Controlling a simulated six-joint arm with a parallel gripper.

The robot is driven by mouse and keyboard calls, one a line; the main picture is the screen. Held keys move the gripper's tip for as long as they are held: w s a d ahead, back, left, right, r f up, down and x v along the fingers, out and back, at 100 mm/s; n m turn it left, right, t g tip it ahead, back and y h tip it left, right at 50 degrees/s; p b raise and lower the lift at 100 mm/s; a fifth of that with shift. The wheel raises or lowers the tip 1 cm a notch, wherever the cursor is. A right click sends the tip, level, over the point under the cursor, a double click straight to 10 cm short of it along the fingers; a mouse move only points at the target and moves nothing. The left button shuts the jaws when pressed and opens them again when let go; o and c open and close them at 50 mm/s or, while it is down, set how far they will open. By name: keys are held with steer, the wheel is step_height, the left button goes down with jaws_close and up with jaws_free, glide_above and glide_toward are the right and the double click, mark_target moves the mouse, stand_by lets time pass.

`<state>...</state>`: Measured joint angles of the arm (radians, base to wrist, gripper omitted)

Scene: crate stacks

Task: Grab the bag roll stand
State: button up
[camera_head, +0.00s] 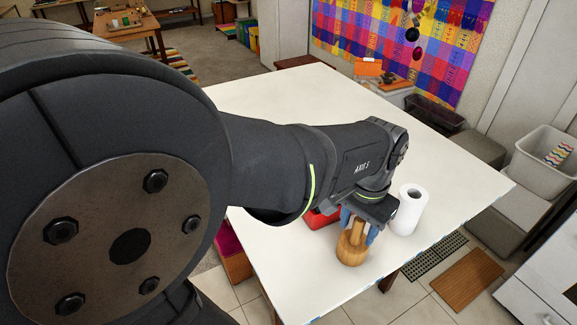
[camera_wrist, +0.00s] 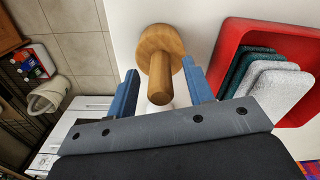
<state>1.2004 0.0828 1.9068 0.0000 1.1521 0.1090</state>
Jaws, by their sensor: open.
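The bag roll stand (camera_head: 351,250) is a light wooden piece with a round base and an upright peg, near the table's front edge. In the wrist view the stand (camera_wrist: 158,44) appears with its peg pointing toward the camera. My gripper (camera_head: 358,224) is open, with its blue fingers on either side of the peg. In the wrist view my gripper (camera_wrist: 160,72) shows a gap between each finger and the peg. The lower part of the peg is partly hidden by the fingers in the head view.
A white roll (camera_head: 409,209) stands upright on the white table (camera_head: 290,95), just right of my gripper. A red tray (camera_head: 318,218) lies behind the stand; in the wrist view the tray (camera_wrist: 232,43) holds folded teal and grey cloths. The table's far part is clear.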

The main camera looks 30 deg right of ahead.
jaws_close()
stand_by(0.4)
